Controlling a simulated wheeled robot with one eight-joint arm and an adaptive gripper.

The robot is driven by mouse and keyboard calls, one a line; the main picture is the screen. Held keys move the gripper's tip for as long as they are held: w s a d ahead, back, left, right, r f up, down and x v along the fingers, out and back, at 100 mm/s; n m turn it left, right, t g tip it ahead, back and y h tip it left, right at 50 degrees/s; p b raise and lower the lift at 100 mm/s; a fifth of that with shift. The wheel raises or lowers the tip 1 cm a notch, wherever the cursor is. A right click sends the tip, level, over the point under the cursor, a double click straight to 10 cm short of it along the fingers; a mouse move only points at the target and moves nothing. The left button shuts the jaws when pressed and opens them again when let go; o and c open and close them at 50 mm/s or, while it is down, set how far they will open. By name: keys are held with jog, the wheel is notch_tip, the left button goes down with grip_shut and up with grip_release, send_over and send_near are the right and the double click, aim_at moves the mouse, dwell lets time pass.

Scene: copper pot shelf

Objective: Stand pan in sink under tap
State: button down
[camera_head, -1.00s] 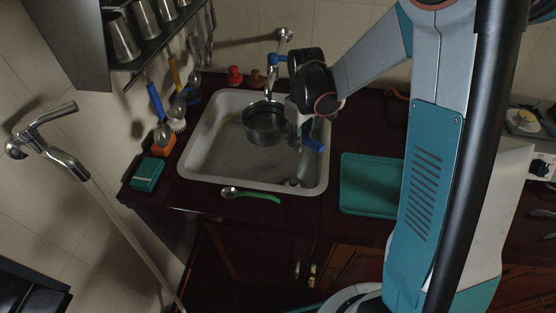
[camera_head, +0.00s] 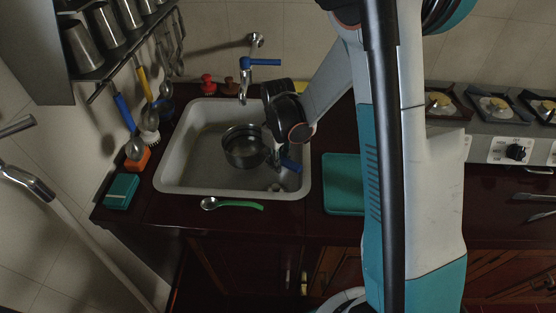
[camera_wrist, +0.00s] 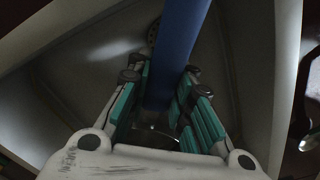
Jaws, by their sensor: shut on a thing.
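The pan (camera_head: 243,146) is a dark metal pot with a blue handle (camera_head: 291,165). It appears upright inside the white sink (camera_head: 185,188), towards the back and right of the basin. My gripper (camera_head: 276,156) is at the right side of the pan. In the wrist view, its teal-padded fingers (camera_wrist: 164,98) are shut on the blue handle (camera_wrist: 178,50). The tap (camera_head: 243,82), with a blue lever, rises behind the sink, its spout just above the back rim. I cannot tell whether the pan's base touches the sink floor.
A spoon with a green handle (camera_head: 235,206) lies at the sink's front edge. A teal box (camera_head: 122,191) and orange sponge (camera_head: 136,160) stand left. A teal tray (camera_head: 343,184) lies right, partly behind my arm. Utensils hang on the left wall.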

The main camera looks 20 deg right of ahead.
jog(key=shift+f+b, duration=0.5)
jog(key=shift+f, duration=0.1)
jog(key=c, duration=1.4)
grip_release()
jog(key=shift+c, duration=0.2)
jog(key=shift+r, duration=0.1)
notch_tip(320, 180, up, 13)
jog(key=p, duration=0.5)
jog(key=s+r+m+t, duration=0.6)
jog(key=s+r, duration=0.9)
jog(key=s, duration=0.4)
jog(key=shift+s+t, duration=0.2)
jog(key=shift+t, duration=0.4)
